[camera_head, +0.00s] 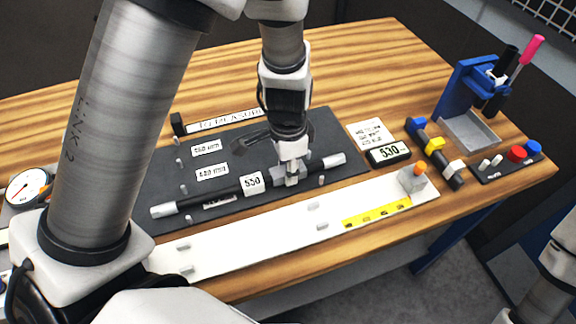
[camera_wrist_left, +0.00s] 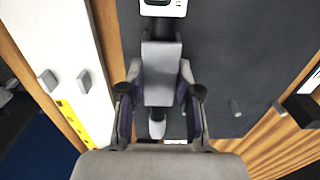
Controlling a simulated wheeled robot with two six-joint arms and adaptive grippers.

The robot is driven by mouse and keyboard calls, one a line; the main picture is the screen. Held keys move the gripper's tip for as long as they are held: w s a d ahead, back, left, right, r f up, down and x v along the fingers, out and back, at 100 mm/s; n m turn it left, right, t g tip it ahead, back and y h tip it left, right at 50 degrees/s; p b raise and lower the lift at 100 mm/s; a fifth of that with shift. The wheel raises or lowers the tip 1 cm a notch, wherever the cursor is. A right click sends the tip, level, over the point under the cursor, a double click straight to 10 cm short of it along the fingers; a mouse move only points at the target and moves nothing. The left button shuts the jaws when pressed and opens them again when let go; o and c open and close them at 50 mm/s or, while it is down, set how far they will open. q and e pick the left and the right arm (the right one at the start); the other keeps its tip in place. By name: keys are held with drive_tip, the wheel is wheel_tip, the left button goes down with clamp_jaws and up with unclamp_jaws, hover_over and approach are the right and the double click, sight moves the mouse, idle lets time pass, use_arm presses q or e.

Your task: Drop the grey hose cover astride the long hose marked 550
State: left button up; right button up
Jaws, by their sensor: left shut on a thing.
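The long black hose (camera_head: 210,197) with pale end fittings lies on the dark grey mat, with a white tag marked 550 (camera_head: 252,183) on it. My left gripper (camera_head: 291,173) is over the hose, just right of that tag, pointing down. It is shut on the grey hose cover (camera_head: 304,166); in the left wrist view the cover (camera_wrist_left: 162,75) sits between the two fingers (camera_wrist_left: 161,92). The cover lies in line over the hose, which shows beyond it at both ends. I cannot tell whether it rests fully on the hose. My right gripper is not in view.
The dark mat (camera_head: 160,190) has printed labels and small pegs. A white rail (camera_head: 240,238) with pegs and a yellow scale (camera_head: 376,213) runs along the front. A black 530 display (camera_head: 389,153), a blue stand (camera_head: 466,92) and a dial gauge (camera_head: 27,187) stand around. The back of the table is clear.

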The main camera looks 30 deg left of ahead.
use_arm(q)
drive_tip(key=shift+f, duration=0.15)
drive_tip(key=o, duration=0.9)
wheel_tip(320, 180, up, 7)
drive_tip(key=p, duration=0.6)
